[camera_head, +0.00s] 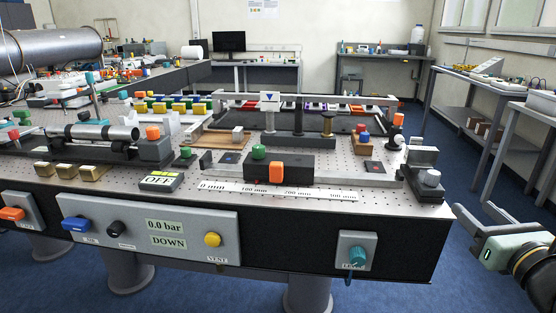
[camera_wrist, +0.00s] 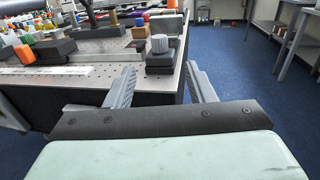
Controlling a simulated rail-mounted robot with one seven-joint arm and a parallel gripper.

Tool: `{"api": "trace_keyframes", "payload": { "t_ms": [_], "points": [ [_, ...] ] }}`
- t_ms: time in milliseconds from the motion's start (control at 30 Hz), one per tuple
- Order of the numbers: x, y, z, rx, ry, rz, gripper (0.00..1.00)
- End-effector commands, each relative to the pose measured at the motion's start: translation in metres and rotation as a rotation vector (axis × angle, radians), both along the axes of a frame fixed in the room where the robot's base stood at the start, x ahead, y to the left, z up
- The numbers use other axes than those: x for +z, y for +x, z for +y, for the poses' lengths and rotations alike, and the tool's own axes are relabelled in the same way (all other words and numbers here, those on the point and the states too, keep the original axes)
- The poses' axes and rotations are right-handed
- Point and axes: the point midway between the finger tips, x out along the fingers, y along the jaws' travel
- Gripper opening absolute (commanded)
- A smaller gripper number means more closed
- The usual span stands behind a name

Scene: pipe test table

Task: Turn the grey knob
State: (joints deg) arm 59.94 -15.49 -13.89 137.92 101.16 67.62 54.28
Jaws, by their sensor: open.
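The grey knob (camera_head: 432,178) is a ribbed grey cylinder on a dark block at the right front corner of the pipe test table (camera_head: 330,222). In the wrist view the grey knob (camera_wrist: 159,44) stands upright beyond my fingers, near the middle of the picture. My gripper (camera_head: 470,226) is at the lower right in the head view, off the table's right side. It is open and empty, apart from the knob. In the wrist view the two fingers of my gripper (camera_wrist: 160,70) are spread, with the table corner between and beyond them.
An orange knob (camera_head: 277,172) sits on a black block left of the grey knob. A teal knob (camera_head: 357,256) is on the front panel, beside a grey panel (camera_head: 150,228) with several controls. Side benches (camera_head: 490,85) stand at the right. Blue floor lies open between.

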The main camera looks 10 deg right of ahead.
Motion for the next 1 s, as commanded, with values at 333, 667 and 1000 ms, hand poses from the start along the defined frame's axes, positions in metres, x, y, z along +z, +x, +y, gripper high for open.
{"api": "trace_keyframes", "payload": {
  "t_ms": [333,667,1000],
  "points": [
    [-0.002,0.077,-0.009,0.006,-0.002,0.003,0.49],
    [-0.001,0.135,-0.018,0.004,-0.002,0.002,0.49],
    [0.000,0.150,-0.019,0.003,-0.003,0.002,0.49]
  ]
}}
